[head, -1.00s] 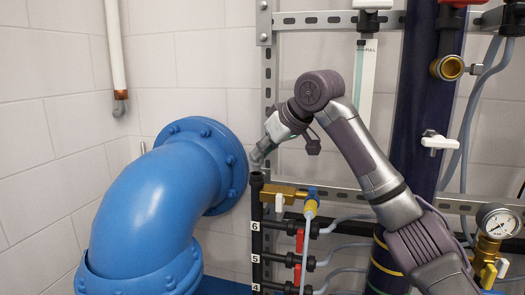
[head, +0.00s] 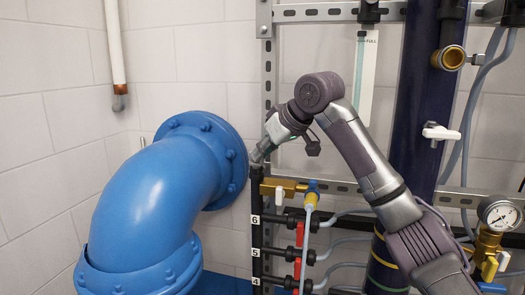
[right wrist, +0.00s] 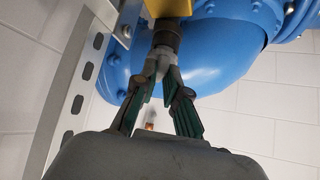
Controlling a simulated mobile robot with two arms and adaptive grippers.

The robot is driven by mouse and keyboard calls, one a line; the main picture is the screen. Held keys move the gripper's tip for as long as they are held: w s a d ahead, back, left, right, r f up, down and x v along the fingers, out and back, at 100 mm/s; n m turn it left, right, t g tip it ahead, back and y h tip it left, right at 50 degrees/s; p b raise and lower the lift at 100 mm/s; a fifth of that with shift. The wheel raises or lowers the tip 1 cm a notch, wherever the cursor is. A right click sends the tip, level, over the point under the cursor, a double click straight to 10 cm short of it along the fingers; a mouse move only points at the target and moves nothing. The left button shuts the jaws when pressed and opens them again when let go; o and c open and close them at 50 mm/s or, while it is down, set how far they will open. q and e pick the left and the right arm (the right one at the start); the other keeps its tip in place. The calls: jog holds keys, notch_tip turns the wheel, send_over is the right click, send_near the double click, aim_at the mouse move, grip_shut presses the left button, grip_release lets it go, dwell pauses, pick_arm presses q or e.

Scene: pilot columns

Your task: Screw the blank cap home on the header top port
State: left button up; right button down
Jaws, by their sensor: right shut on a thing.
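The header (head: 256,236) is a dark upright pipe with number labels 6, 5 and 4, in front of the rail beside the blue elbow. My right gripper (head: 257,161) comes down at a tilt onto its top port (head: 256,174). In the right wrist view, my right gripper (right wrist: 164,68) has its fingertips shut on a small dark piece, the blank cap (right wrist: 165,47), in line with the dark round header end (right wrist: 166,30). The fingers hide much of the cap, and I cannot tell whether it is fully seated. My left gripper is not in view.
A large blue pipe elbow (head: 150,215) with a bolted flange stands close to the left. A brass fitting (head: 285,185) and red-handled valves (head: 299,235) sit right of the header. A slotted rail (head: 268,90) runs behind. A pressure gauge (head: 499,215) is at far right.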

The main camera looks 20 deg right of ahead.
jog(key=shift+a+f, duration=0.1)
jog(key=shift+f, duration=0.35)
dwell(0.4)
jog(key=m+h, duration=0.2)
jog(key=m, duration=0.1)
jog(key=m+t+h, duration=0.1)
jog(key=shift+s+a+m+h, duration=0.2)
jog(key=shift+a+m+h, duration=0.1)
jog(key=shift+a, duration=0.05)
jog(key=m+h+p, duration=0.1)
jog(key=m, duration=0.1)
jog(key=a+m+h+p, duration=0.1)
jog(key=m+h, duration=0.1)
jog(key=shift+w+m+g, duration=0.1)
jog(key=shift+m+g, duration=0.2)
jog(key=shift+r, duration=0.1)
